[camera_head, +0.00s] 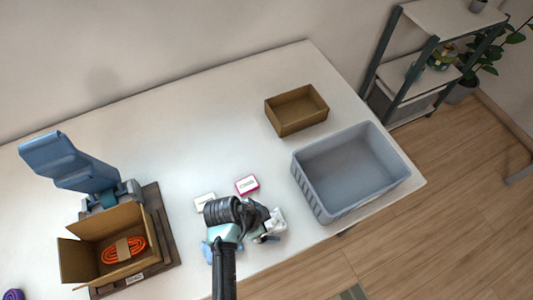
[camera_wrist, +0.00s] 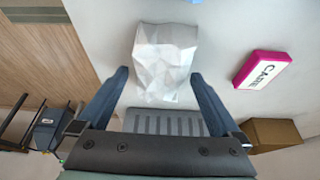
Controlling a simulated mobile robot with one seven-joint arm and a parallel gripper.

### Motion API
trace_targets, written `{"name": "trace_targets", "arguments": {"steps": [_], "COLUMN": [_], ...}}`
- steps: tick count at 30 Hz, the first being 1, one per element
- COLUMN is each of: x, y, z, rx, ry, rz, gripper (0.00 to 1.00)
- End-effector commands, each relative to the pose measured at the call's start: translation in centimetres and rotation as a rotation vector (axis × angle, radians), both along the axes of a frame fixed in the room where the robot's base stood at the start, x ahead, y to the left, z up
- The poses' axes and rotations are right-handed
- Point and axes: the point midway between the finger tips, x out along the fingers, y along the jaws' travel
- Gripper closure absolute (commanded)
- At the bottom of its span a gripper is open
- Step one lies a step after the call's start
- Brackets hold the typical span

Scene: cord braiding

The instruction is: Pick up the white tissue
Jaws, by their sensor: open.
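The white tissue (camera_wrist: 165,60) is a crumpled, faceted lump on the table. In the wrist view it shows between the two blue-grey fingers of my gripper (camera_wrist: 160,76), which are spread apart with a gap on each side. I cannot tell whether the fingertips are down at its height. In the head view the tissue (camera_head: 279,221) is just right of my gripper (camera_head: 263,226), which partly covers it. My gripper is open and holds nothing.
A pink-and-white box (camera_head: 247,185) and a pale box (camera_head: 204,202) lie close by. Light-blue items (camera_head: 207,250) sit beside my arm. A grey bin (camera_head: 313,197) and small brown box (camera_head: 297,121) stand right; an open carton (camera_head: 75,260) with orange cord stands left. The table's back middle is clear.

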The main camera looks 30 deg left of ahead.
Motion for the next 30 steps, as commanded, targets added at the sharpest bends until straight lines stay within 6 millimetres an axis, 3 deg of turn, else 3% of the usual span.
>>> {"name": "trace_targets", "arguments": {"steps": [29, 30], "x": [0.04, 0.04], "y": [-0.02, -0.02], "z": [-0.51, -0.51], "rx": [0.0, 0.0], "ry": [0.0, 0.0], "rz": [-0.001, 0.0], "gripper": [0.0, 0.04]}}
